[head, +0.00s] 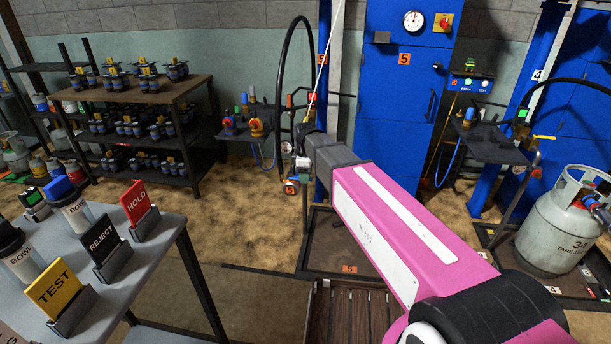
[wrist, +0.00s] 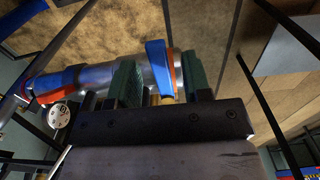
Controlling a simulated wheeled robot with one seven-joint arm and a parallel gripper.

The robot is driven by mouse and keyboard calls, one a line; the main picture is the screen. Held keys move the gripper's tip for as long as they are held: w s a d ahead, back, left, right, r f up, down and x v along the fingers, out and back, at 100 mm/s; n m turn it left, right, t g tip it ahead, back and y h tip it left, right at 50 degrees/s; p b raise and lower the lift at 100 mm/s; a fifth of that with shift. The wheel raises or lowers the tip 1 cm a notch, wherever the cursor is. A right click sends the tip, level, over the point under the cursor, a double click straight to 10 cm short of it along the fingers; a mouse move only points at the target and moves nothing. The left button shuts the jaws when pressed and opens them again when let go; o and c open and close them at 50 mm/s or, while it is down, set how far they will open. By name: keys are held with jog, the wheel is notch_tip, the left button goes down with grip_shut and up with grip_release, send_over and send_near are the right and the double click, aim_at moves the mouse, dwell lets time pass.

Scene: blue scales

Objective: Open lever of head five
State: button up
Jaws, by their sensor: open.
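Head five hangs from a black hose at station 5 in the head view, with an orange "5" tag (head: 291,190) at its lower end. My gripper (head: 301,148) is right at it, and the arm hides part of the head. In the wrist view a grey metal body with blue and red parts (wrist: 92,77) lies across the picture. A flat blue piece with an orange edge (wrist: 158,68) shows between the green finger pads of my gripper (wrist: 160,80). The fingers are open around it. I cannot tell whether this piece is the lever, or whether either pad touches it.
A blue cabinet (head: 395,125) marked 5 stands behind the arm. A side shelf (head: 262,134) with coloured fittings stands left of the head. A grey gas cylinder (head: 555,235) stands at right on station 4. A grey table (head: 150,262) with sign blocks is at front left.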

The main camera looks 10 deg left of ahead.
grip_shut()
jog(key=shift+s+m, duration=0.15)
jog(key=shift+m, duration=0.15)
jog(key=s+a+m, duration=0.1)
jog(key=m, duration=0.3)
jog(key=s+a+m, duration=0.1)
jog(key=s+m, duration=0.1)
jog(key=m, duration=0.2)
jog(key=s+a+m, duration=0.1)
jog(key=m, duration=0.3)
jog(key=shift+s+a, duration=0.3)
jog(key=shift+s, duration=0.05)
jog(key=shift+s+a+m, duration=0.1)
jog(key=shift+a+m, duration=0.3)
jog(key=shift+m, duration=0.5)
jog(key=shift+a+m, duration=0.35)
jog(key=shift+m, duration=0.55)
jog(key=shift+s+a+m, duration=0.1)
jog(key=shift+a+m, duration=0.3)
jog(key=shift+m, duration=0.5)
